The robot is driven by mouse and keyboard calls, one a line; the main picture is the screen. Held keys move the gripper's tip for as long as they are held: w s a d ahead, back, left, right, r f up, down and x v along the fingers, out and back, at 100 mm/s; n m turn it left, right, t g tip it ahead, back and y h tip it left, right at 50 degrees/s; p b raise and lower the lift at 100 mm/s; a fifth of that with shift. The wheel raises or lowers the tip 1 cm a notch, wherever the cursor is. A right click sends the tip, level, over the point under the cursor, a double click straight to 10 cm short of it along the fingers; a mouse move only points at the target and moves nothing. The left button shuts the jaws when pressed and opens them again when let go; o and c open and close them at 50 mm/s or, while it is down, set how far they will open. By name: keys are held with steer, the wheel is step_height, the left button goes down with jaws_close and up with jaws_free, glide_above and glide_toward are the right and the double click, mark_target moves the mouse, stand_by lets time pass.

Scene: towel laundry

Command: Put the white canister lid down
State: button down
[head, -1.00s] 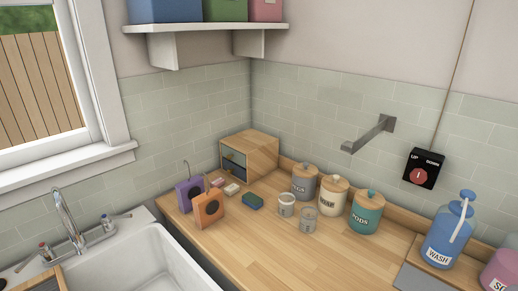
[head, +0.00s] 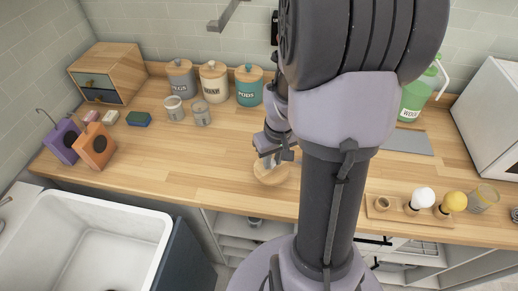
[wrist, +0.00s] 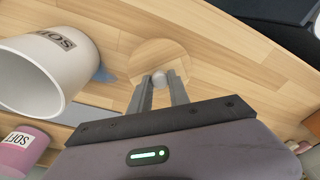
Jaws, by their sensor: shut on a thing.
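The white canister lid is a round wooden disc with a pale knob. It shows in the wrist view (wrist: 160,48) and below my gripper in the head view (head: 271,174). My gripper (wrist: 160,82) is shut on the knob, one finger on each side. The lid looks level, close over the counter; I cannot tell whether it touches. An open white canister (wrist: 75,68) with a dark-lettered label stands left of the lid in the wrist view. My arm hides that canister in the head view.
Three lidded canisters, grey (head: 180,80), cream (head: 214,83) and teal (head: 249,88), stand at the back wall. Two glass jars stand before them. A tray (head: 408,214) with small items lies at right. The wooden counter (head: 190,160) left of the lid is clear.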

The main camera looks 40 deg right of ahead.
mark_target(273, 164)
step_height(273, 164, down, 4)
steer(key=shift+s+a+r+b, duration=0.1)
steer(key=shift+b, duration=0.55)
steer(key=shift+r, duration=0.2)
steer(key=shift+f, duration=0.1)
steer(key=c, duration=1.6)
jaws_free()
steer(key=shift+f, duration=0.1)
steer(key=o, duration=0.4)
steer(key=shift+c, duration=0.2)
